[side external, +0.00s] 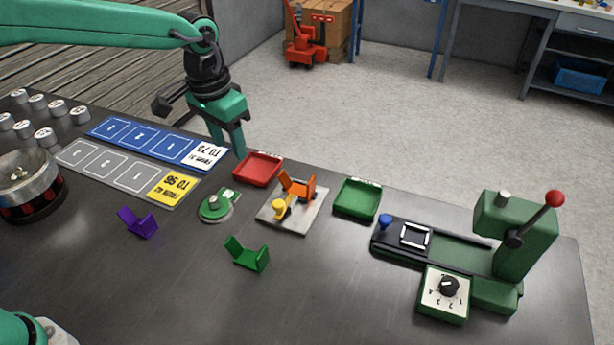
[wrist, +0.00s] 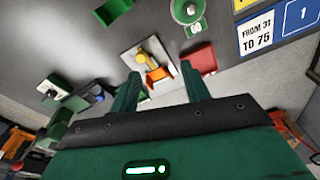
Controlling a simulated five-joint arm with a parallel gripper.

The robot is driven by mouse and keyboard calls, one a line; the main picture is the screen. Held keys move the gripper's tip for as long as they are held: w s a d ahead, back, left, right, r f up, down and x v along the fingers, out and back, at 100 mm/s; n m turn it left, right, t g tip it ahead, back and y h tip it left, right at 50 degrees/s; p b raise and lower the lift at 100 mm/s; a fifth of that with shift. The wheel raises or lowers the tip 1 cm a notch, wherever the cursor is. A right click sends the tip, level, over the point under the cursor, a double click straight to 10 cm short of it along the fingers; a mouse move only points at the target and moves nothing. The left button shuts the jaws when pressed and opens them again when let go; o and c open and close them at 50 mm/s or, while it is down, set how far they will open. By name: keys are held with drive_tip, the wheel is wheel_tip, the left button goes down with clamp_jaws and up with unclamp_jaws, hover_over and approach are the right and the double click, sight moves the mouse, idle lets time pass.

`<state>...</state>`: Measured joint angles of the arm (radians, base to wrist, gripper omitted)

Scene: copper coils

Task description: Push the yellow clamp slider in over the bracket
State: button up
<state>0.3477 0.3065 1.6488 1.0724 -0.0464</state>
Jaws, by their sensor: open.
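The yellow clamp slider (side external: 282,207) sits on a light grey plate (side external: 305,222). It also shows in the wrist view (wrist: 146,60). The orange bracket (side external: 298,187) stands on the same plate, behind and to the right of the slider. A small gap seems to lie between slider and bracket, but I cannot tell exactly. My gripper (side external: 228,150) is open and empty, raised above the table's far edge, left of the plate. Its two fingers (wrist: 163,70) point toward the plate in the wrist view.
A red tray (side external: 258,182) and a green tray (side external: 376,213) flank the plate's far side. A green round gauge (side external: 216,206) is left of the plate. Green (side external: 247,253) and purple (side external: 138,222) brackets lie in front. A green press (side external: 510,240) stands at right.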

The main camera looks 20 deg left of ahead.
drive_tip(key=m+g, duration=0.1)
hover_over(278, 203)
wheel_tip(278, 203, down, 8)
drive_tip(key=shift+r, duration=0.1)
drive_tip(key=shift+f, duration=3.9)
clamp_jaws()
